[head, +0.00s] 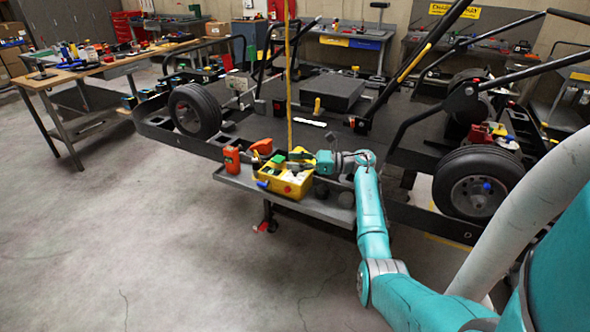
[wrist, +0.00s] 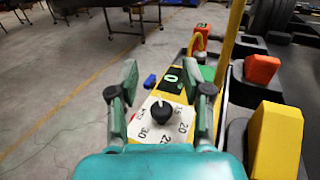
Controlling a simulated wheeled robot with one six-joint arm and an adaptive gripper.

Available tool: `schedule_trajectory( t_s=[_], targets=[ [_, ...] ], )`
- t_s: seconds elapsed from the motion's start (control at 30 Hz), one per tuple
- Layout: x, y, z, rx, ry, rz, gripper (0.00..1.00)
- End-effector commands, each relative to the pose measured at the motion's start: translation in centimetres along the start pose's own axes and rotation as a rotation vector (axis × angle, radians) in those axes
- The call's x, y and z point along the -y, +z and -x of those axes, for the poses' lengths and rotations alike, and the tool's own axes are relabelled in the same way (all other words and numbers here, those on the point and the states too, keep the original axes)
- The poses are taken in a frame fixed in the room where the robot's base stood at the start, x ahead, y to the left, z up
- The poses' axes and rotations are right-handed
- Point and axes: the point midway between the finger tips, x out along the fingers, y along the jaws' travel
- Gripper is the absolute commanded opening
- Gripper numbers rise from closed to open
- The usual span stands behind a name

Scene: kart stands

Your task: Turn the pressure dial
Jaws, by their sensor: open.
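The pressure dial is a black knob (wrist: 162,111) on a white face with numbers such as 15, 20, 25 and 30. It sits on a yellow box (head: 290,180) on a grey cart shelf. My gripper (wrist: 165,85) is open, with one finger on each side of the knob in the wrist view. The fingers appear apart from the knob; their height above it is hard to tell. In the head view my gripper (head: 308,160) is small at the box, and the dial cannot be made out there.
A yellow pole (wrist: 230,40) rises close behind. The kart frame with black wheels (head: 195,110) lies beyond. Open floor (head: 120,220) is at left.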

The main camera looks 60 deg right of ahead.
Motion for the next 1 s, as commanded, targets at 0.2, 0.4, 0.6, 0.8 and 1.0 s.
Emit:
schedule_trajectory(
  t_s=[0.2,0.4,0.6,0.8,1.0],
  targets=[
    [0.0,4.0,0.0,0.0,0.0,0.004,0.49],
    [0.0,5.8,0.0,0.0,0.0,0.0,0.49],
    [0.0,6.2,0.0,0.0,0.0,-0.001,0.49],
    [0.0,6.2,0.0,0.0,0.0,0.0,0.49],
    [0.0,6.2,0.0,0.0,0.0,0.0,0.49]
  ],
)
